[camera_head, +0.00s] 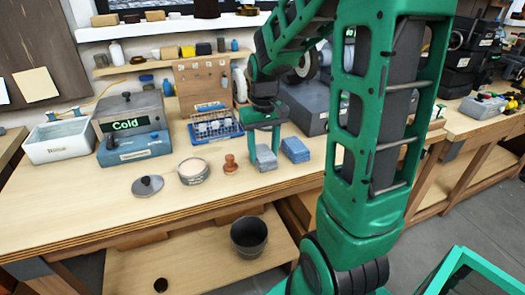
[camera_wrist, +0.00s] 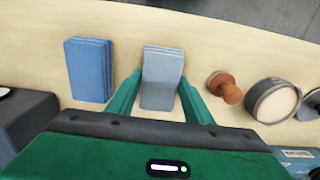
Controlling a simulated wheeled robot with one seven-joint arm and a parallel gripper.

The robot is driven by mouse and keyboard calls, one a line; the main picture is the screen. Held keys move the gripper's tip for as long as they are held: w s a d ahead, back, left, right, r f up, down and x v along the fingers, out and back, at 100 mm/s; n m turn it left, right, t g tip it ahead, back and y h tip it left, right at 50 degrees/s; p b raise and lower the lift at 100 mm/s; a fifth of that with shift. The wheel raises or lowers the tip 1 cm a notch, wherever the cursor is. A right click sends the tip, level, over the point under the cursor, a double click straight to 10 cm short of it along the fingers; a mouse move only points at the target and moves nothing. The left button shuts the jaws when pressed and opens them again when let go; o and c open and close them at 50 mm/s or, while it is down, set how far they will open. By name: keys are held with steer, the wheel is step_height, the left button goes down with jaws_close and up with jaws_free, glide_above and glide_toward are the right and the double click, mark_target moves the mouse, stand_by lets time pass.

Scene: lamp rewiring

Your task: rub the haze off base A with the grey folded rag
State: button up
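The grey folded rag (camera_head: 265,158) lies on the bench top, left of a blue folded rag (camera_head: 296,150). My gripper (camera_head: 263,146) points down over the grey rag. In the wrist view the grey rag (camera_wrist: 162,78) sits between the two green fingertips of my gripper (camera_wrist: 161,78), one on each side. The fingers are apart, and the rag looks flat on the bench. The blue rag (camera_wrist: 89,68) is clear of the left finger. I cannot make out which thing is base A, or any haze.
A brown knobbed piece (camera_head: 231,164), a round tin with a pale top (camera_head: 193,171) and a knobbed dark lid (camera_head: 147,186) stand left of the rags. A black bucket (camera_head: 249,236) is on the lower shelf.

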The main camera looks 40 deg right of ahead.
steer(key=shift+w+r, duration=0.1)
steer(key=shift+r, duration=2.4)
